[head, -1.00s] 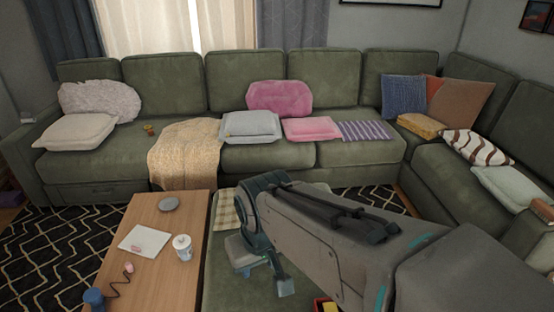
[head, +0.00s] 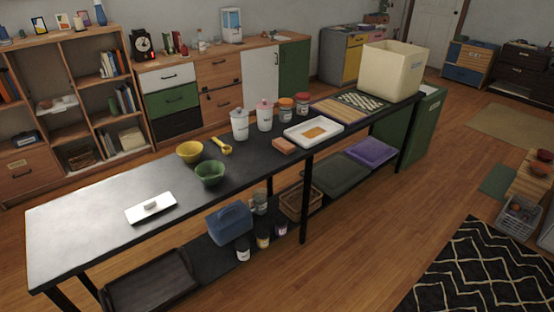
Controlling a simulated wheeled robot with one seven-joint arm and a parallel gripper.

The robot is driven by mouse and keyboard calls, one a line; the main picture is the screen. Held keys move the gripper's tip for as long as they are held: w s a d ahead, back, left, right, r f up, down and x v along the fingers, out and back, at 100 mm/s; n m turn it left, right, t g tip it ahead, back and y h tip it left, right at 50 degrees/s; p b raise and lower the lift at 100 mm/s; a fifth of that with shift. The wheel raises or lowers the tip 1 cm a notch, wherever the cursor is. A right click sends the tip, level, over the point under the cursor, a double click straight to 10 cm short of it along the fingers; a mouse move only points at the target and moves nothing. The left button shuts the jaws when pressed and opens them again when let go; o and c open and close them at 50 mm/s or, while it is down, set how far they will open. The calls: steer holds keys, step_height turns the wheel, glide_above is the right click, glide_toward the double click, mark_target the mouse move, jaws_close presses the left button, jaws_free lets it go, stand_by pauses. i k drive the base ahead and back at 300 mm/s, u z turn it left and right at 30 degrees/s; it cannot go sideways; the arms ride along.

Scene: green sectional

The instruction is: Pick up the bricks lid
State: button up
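A white rectangular lid-like plate (head: 138,213) with a small pale knob lies flat near the front left part of a long black table (head: 80,222). I cannot tell whether it is the bricks lid; no lid is clearly marked as that. A small salmon-coloured block (head: 284,146) lies on the table beside a white tray (head: 295,136) holding something orange. My gripper is not in view, nor is my arm.
A yellow bowl (head: 189,152), a green bowl (head: 209,174), white lidded jars (head: 240,127) and a large cream bin (head: 385,72) stand on the table. The lower shelf holds a blue caddy (head: 229,223) and baskets.

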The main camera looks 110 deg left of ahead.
mark_target(136, 214)
steer(key=k, duration=0.2)
steer(key=u, duration=1.95)
steer(key=k, duration=0.2)
steer(key=z, duration=1.15)
